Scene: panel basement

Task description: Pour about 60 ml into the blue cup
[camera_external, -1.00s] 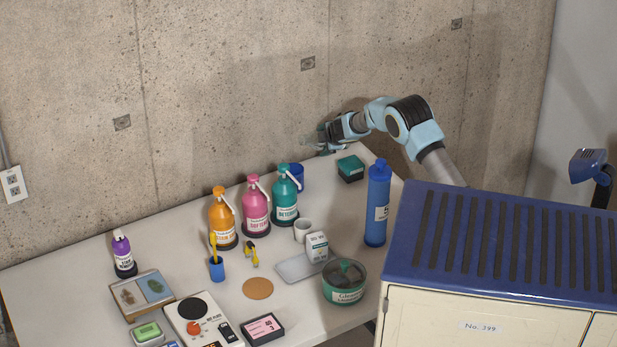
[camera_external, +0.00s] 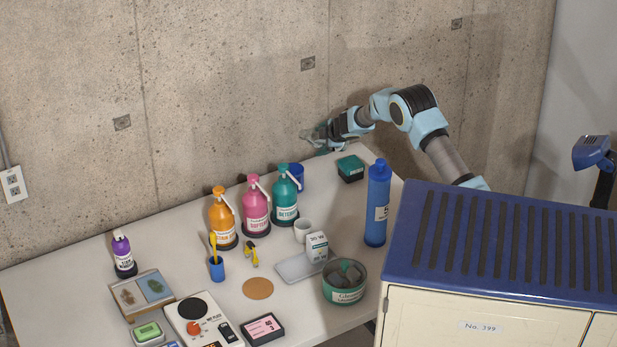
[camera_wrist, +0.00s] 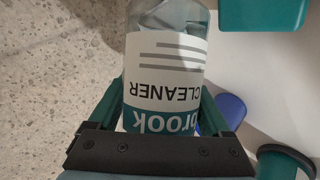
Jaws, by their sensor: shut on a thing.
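My gripper (camera_external: 331,134) is shut on a clear bottle (camera_external: 312,134). The bottle is held above the far right part of the table, near the wall. In the wrist view the bottle (camera_wrist: 165,55) has a white and teal label reading CLEANER, upside down, between the fingers. Its mouth is out of that view, and its tilt is hard to judge. The blue cup (camera_external: 297,177) stands near the wall behind the teal detergent bottle, partly hidden, below and left of my gripper. A blue shape beside the held bottle in the wrist view (camera_wrist: 232,110) appears to be this cup. Its inside is hidden.
Teal (camera_external: 286,200), pink (camera_external: 256,212) and orange (camera_external: 222,222) pump bottles stand left of the cup. The concrete wall (camera_external: 240,90) is close behind.

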